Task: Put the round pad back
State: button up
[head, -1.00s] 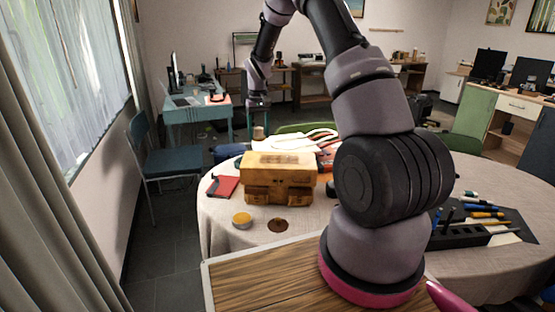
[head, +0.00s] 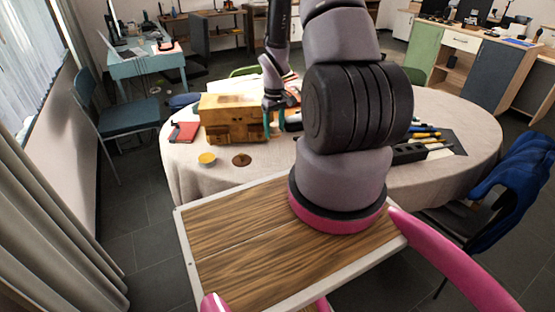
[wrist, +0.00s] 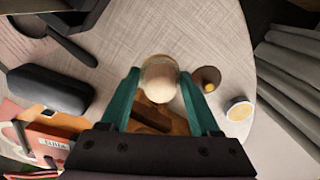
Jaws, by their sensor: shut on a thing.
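My gripper (wrist: 160,76) has its teal fingers shut on a pale, round, cream-coloured thing (wrist: 159,80) with a clear-looking rim. I cannot tell if it is flat or deep. In the head view my gripper (head: 274,126) is at the right end of the wooden box (head: 228,121), and the held thing is hard to make out. A flat brown round pad (head: 242,160) lies on the table cloth in front of the box. It also shows in the wrist view (wrist: 207,78), just right of the right finger. A small yellow-topped tin (head: 207,159) stands beside the pad.
The round table (head: 190,187) has a pale cloth. A red notebook (head: 184,132) lies left of the box. A dark case (wrist: 48,91) lies left of my gripper in the wrist view. A black pen holder (head: 408,153) is at the right. The front cloth is mostly clear.

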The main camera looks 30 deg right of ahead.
aim_at(275, 157)
notch_tip(275, 157, down, 10)
jog(key=shift+s+d, duration=0.1)
dwell(0.4)
jog(key=shift+f, duration=0.15)
jog(key=o, duration=1.3)
